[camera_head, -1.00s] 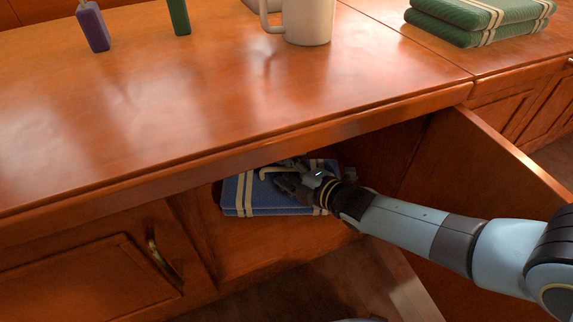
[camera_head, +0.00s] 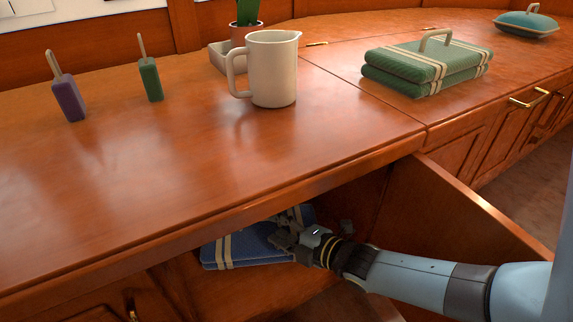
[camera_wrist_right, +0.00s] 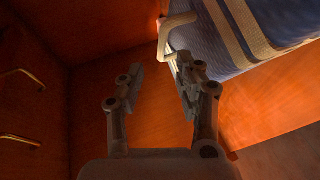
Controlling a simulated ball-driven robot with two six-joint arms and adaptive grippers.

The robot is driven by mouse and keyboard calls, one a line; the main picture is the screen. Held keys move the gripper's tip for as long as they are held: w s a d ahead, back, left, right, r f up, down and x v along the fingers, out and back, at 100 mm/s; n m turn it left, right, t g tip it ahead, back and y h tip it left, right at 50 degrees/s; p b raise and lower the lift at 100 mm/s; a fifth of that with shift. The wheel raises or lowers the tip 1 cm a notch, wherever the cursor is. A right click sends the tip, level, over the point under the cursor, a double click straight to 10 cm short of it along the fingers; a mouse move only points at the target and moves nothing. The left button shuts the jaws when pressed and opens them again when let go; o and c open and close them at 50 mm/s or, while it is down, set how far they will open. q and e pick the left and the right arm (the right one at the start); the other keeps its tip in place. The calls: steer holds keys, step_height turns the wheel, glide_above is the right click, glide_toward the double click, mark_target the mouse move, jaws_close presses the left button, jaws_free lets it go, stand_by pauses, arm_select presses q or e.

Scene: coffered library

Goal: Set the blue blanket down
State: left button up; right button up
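The blue blanket (camera_head: 240,250), folded with cream stripes, lies on the floor of the open cabinet under the counter. My right gripper (camera_head: 303,234) is at its right end, inside the cabinet opening. In the right wrist view the fingers of the right gripper (camera_wrist_right: 160,76) are spread with nothing between them. The blanket (camera_wrist_right: 205,42) is at the upper right there, its cream handle (camera_wrist_right: 178,22) just beyond the fingertips. Whether the right finger touches the blanket's edge, I cannot tell. The counter edge hides part of the blanket in the head view. My left gripper is not in view.
The counter (camera_head: 190,160) overhangs the cabinet, and its open door (camera_head: 465,215) stands right of my arm. On top are a cream mug (camera_head: 272,72), a green folded blanket (camera_head: 425,68), a purple block (camera_head: 68,98), a green block (camera_head: 150,80) and a teal item (camera_head: 527,25).

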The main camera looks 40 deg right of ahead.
steer(key=shift+p+v, duration=0.3)
steer(key=shift+v, duration=0.6)
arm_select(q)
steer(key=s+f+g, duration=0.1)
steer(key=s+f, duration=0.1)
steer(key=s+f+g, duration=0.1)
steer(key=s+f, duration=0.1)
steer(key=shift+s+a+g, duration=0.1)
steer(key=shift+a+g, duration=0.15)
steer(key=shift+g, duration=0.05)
arm_select(e)
steer(key=s+a+r+m+g, duration=0.1)
steer(key=s+a+r+m, duration=0.2)
steer(key=s+r+m, duration=0.3)
steer(key=s+a+r+m+g, duration=0.1)
steer(key=s+a+r+m, duration=0.2)
steer(key=s+r+m, duration=0.4)
steer(key=s+m, duration=0.3)
steer(key=s, duration=0.2)
steer(key=shift+s+a+g+h, duration=0.15)
steer(key=shift+s+g+h, duration=0.15)
steer(key=shift+s+g, duration=0.1)
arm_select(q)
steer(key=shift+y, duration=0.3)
arm_select(e)
steer(key=shift+f, duration=0.1)
steer(key=shift+a, duration=0.1)
